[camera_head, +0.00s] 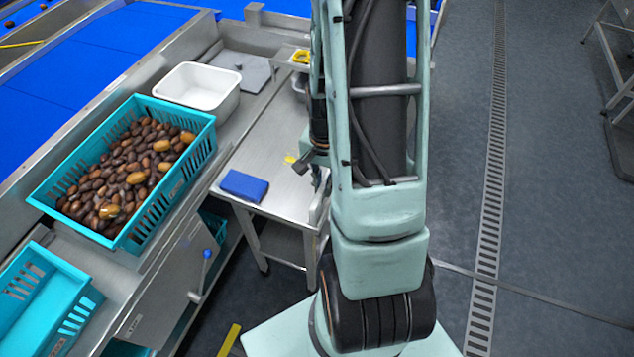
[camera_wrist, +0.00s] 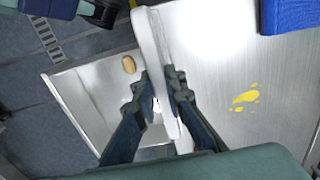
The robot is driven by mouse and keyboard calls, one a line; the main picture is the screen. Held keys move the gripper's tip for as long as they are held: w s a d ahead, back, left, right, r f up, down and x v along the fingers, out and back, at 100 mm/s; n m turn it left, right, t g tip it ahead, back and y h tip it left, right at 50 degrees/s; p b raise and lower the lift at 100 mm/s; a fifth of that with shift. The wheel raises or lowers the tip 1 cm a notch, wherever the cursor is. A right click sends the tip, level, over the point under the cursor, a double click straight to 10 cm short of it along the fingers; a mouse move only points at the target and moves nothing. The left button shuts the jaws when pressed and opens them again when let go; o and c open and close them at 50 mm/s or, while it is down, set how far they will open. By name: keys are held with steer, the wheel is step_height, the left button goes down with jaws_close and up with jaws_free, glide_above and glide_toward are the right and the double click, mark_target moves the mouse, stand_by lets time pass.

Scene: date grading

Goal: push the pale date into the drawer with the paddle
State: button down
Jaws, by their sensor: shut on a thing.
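The pale date (camera_wrist: 128,65), a small tan oval, shows in the wrist view just left of the paddle. It appears to lie inside the open steel drawer (camera_wrist: 88,101), near its upper edge. The long whitish paddle (camera_wrist: 153,45) stands between my fingers and runs up the picture. My gripper (camera_wrist: 163,88) is shut on it. The paddle hides the boundary between the drawer and the tabletop. The date and paddle appear apart. In the head view, my arm hides the drawer and the date.
The steel tabletop (camera_wrist: 215,60) bears a yellow smear (camera_wrist: 245,97). A blue block (camera_head: 243,186) lies on the table. A teal crate (camera_head: 135,246) of brown dates and a white tub (camera_head: 197,86) stand at left. Open floor (camera_head: 560,200) lies at right.

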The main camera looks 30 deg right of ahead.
steer(key=shift+s+d, duration=0.15)
steer(key=shift+s, duration=0.1)
steer(key=shift+r+p, duration=2.15)
steer(key=shift+r, duration=0.85)
steer(key=shift+w, duration=0.1)
